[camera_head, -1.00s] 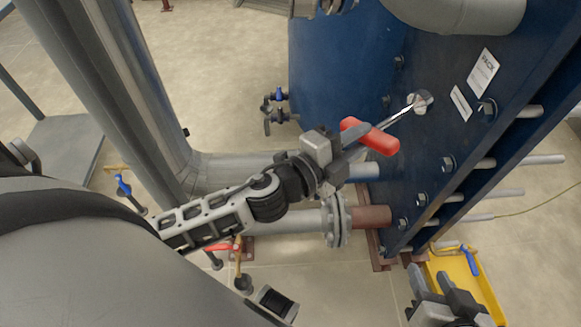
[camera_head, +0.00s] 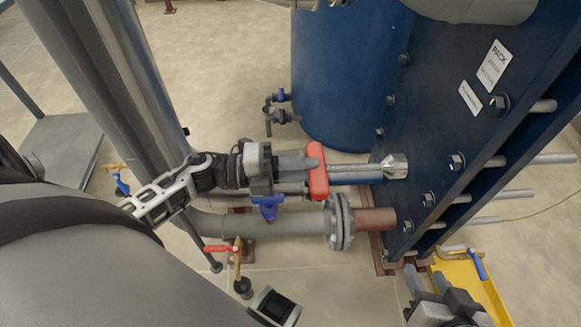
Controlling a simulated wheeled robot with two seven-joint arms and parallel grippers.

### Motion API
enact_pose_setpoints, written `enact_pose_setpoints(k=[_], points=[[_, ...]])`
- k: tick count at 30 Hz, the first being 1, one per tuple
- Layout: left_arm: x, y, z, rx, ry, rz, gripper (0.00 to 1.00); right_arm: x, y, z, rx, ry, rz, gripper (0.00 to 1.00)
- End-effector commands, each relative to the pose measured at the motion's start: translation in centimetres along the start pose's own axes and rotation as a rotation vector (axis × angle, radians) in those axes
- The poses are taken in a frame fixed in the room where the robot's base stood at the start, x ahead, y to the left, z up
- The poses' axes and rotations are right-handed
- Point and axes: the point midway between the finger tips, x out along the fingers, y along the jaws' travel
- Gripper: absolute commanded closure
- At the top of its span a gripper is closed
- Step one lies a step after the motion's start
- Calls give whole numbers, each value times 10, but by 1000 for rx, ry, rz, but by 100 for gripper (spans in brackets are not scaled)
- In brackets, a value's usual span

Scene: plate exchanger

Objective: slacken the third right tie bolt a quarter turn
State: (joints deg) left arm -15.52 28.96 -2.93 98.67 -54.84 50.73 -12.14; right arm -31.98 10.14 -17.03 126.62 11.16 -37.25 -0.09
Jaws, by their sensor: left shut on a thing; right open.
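My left gripper (camera_head: 306,163) is shut on the red handle of a T-handled socket wrench (camera_head: 318,178). The wrench's steel shaft points right, nearly level in the picture, and its bright socket (camera_head: 394,166) shows against the lower left of the blue end plate (camera_head: 430,120). The socket is clear of the bolt heads on the plate's right side. These tie bolts run down that edge: a top one (camera_head: 499,102), one below it (camera_head: 457,160), a third in view (camera_head: 429,199) and a lowest one (camera_head: 409,227). My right gripper (camera_head: 437,294) is open and empty at the bottom right.
A grey pipe with a flange (camera_head: 341,221) and reddish stub runs below the wrench. Valves with blue (camera_head: 267,205) and red (camera_head: 219,248) handles stand near my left arm. A yellow tray (camera_head: 490,292) lies beside my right gripper. A blue tank (camera_head: 340,70) stands behind.

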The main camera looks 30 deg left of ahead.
Motion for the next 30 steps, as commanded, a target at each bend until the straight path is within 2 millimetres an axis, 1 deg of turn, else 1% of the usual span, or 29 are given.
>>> enact_pose_setpoints(k=[1, 3, 9, 15, 21, 30], points=[[9, -2, 1, 1, -1, -6, 100, 0, 0, 0, -1, 1, 0, 59], [20, -2, 1, 1, 0, -6, 100, 0, 0, -1, -2, 3, 0, 59], [48, -2, 1, 0, -1, -5, 100, -2, 0, -3, -3, 12, -1, 59], [66, -1, 1, -1, -1, -3, 100, -3, -1, -1, 0, 10, -1, 59], [73, -1, 1, -1, -2, -2, 100, -3, -1, 1, 1, 8, 0, 59], [73, -2, 1, -11, -1, -2, 100, -4, -1, -1, 1, 8, 0, 59]])
